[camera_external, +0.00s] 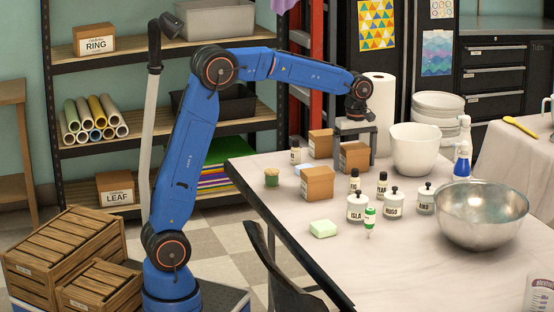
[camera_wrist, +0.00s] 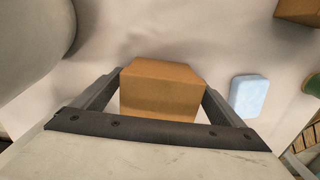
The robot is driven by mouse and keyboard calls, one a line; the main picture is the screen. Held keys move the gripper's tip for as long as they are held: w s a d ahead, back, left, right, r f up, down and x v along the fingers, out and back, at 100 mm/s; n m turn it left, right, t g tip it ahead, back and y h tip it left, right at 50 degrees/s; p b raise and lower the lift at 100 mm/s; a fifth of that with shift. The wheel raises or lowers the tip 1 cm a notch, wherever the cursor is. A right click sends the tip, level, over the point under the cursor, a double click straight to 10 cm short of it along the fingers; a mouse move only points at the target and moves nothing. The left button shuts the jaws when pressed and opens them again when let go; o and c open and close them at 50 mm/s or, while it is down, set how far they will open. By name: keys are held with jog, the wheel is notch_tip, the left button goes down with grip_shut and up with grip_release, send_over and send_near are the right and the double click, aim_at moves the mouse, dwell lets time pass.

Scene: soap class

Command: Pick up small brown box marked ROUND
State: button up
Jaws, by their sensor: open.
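Three small brown boxes stand on the table: one at the back (camera_external: 320,143), one at the front (camera_external: 317,183), and one under my gripper (camera_external: 354,157). Their labels are too small to read, so I cannot tell which is marked ROUND. My gripper (camera_external: 357,136) is open and points down over the right-hand box. In the wrist view a plain brown box (camera_wrist: 162,92) lies between the two fingers of my gripper (camera_wrist: 166,88). No label shows on its visible faces. I cannot tell whether the fingers touch it.
A white bowl (camera_external: 415,150) and paper roll (camera_external: 379,100) stand close to my gripper. Small bottles, lidded white jars (camera_external: 393,204), a green soap (camera_external: 323,228) and a metal bowl (camera_external: 481,214) are nearer. A pale blue block (camera_wrist: 249,95) lies beside the box.

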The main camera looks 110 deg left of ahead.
jog(key=shift+c, duration=0.3)
jog(key=c, duration=1.1)
jog(key=shift+c, duration=0.2)
